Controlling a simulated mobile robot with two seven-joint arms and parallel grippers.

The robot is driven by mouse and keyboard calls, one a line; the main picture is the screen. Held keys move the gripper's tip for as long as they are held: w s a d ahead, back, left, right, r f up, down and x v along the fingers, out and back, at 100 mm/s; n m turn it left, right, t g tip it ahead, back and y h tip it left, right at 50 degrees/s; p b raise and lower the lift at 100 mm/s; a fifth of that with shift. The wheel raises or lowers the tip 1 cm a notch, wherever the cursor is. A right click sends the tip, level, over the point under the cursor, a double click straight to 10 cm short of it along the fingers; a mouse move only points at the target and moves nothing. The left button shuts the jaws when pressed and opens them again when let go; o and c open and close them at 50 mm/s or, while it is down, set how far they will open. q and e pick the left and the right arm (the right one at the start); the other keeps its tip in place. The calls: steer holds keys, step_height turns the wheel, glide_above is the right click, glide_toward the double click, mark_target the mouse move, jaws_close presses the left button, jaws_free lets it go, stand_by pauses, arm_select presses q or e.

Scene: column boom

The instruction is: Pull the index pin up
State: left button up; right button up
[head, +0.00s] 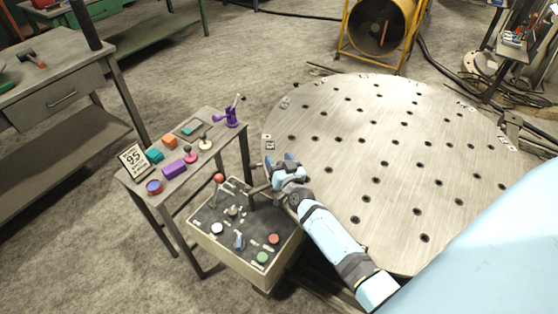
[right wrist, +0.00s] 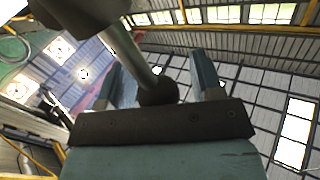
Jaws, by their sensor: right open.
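My right gripper (head: 280,163) is at the left rim of the round drilled plate (head: 395,165), above the far right corner of the control box (head: 240,255). Its fingers are open. In the right wrist view a dark ball knob (right wrist: 158,91) on a metal rod (right wrist: 132,48) shows between the open fingers (right wrist: 160,85). The rod runs up to a dark body (right wrist: 80,12). I cannot tell whether a finger touches the knob, or whether this is the index pin. In the head view the gripper hides that spot. My left gripper is not in view.
The control box carries a red ball lever (head: 219,178), a green button (head: 262,257) and a red button (head: 273,239). A small side table (head: 150,190) with several coloured objects stands left of it.

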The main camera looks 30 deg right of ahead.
steer(key=s+a, duration=0.2)
steer(key=s, duration=1.1)
steer(key=shift+s+a+b, duration=0.3)
steer(key=shift+a, duration=0.05)
steer(key=s+a+r+n+g+y+p, duration=0.1)
steer(key=s+a+n+g+y+p, duration=0.5)
steer(key=s+a, duration=0.8)
steer(key=shift+s+a+r+n+g+y+p, duration=0.2)
steer(key=shift+s+n+g+y+p, duration=0.15)
steer(key=shift+n+p, duration=0.5)
